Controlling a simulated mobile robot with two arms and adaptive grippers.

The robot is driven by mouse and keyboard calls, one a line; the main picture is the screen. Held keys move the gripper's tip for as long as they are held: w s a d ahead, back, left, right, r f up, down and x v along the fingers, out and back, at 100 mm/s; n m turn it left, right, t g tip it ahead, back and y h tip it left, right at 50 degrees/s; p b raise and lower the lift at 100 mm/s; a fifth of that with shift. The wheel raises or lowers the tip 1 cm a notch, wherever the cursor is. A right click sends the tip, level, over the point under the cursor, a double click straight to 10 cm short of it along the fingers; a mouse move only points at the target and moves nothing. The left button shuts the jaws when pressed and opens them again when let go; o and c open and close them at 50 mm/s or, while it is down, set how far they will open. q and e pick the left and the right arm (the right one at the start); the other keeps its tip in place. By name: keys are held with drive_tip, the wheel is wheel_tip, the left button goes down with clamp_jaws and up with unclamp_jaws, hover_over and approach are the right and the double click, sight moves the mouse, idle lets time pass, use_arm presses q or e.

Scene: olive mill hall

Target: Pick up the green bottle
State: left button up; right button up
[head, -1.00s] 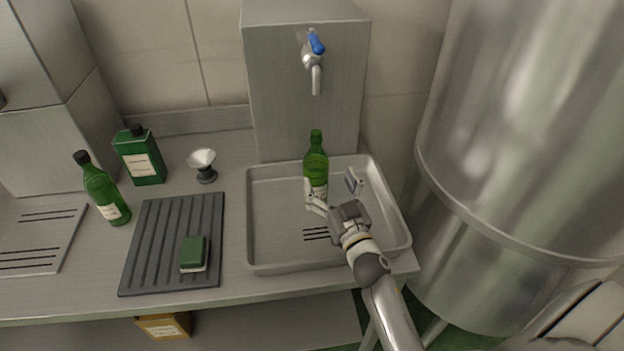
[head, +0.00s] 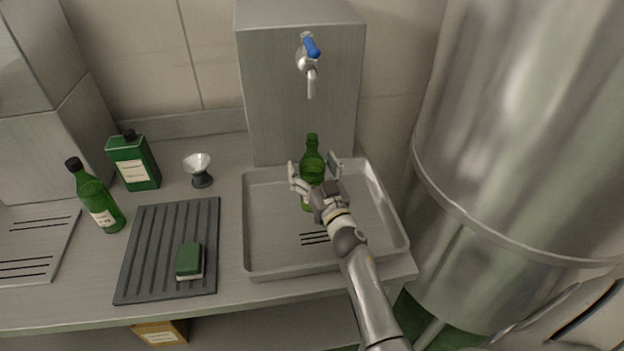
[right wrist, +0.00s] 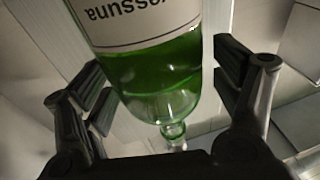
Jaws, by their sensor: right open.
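The green bottle (head: 312,143) stands upright in the shallow metal sink tray (head: 262,245), towards its back. My right gripper (head: 314,169) is open, with one finger on each side of the bottle. The hand hides part of the bottle's lower body. In the right wrist view the green bottle (right wrist: 155,85) fills the space between my two spread fingers (right wrist: 165,88), with a pale label at the top edge. My left gripper is not in view.
A metal tap (head: 308,62) sticks out above the bottle. Left of the tray are a ribbed dark mat (head: 150,245) with a green sponge (head: 189,260), a small cup (head: 199,168), a square green can (head: 134,163) and a dark-capped bottle (head: 97,202). A large steel tank (head: 520,150) stands right.

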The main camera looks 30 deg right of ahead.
drive_tip(key=c, duration=1.6)
drive_tip(key=shift+r, duration=0.1)
drive_tip(key=shift+c, duration=0.6)
drive_tip(key=shift+r, duration=0.15)
